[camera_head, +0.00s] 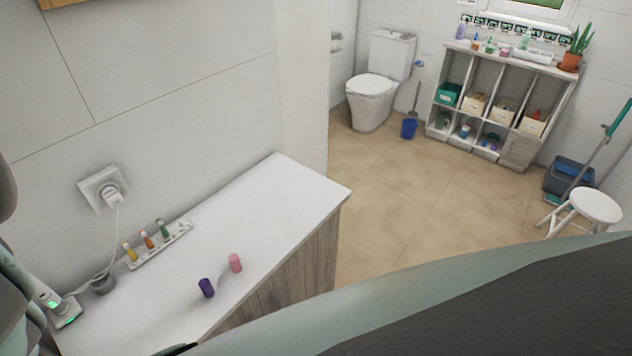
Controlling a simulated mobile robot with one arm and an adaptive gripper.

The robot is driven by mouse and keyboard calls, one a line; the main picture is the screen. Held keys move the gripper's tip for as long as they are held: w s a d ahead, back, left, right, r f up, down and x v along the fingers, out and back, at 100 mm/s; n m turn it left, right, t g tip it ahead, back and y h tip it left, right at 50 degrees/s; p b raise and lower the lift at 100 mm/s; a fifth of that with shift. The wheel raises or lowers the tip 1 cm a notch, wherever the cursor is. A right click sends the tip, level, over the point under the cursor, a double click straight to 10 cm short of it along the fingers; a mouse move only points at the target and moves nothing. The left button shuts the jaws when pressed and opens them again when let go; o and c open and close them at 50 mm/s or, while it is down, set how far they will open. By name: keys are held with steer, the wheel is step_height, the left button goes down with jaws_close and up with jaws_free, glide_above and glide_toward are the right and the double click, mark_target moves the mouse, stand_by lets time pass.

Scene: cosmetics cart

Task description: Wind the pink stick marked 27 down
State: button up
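A short pink stick (235,262) stands upright on the white counter top (285,195), close to its front edge. Its marking is too small to read, and I cannot tell how far it is wound up. A purple stick (206,288) stands just to its left and nearer to me, apart from it. My gripper does not show clearly. Large parts of my own body cover the lower right and the left edge of the view. A small dark shape at the bottom edge is too cut off to tell.
A white tray (160,248) with several small coloured bottles lies along the wall behind the sticks. A device with green lights (60,308) and a plugged cable (115,210) are at the left. The counter right of the pink stick is clear.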

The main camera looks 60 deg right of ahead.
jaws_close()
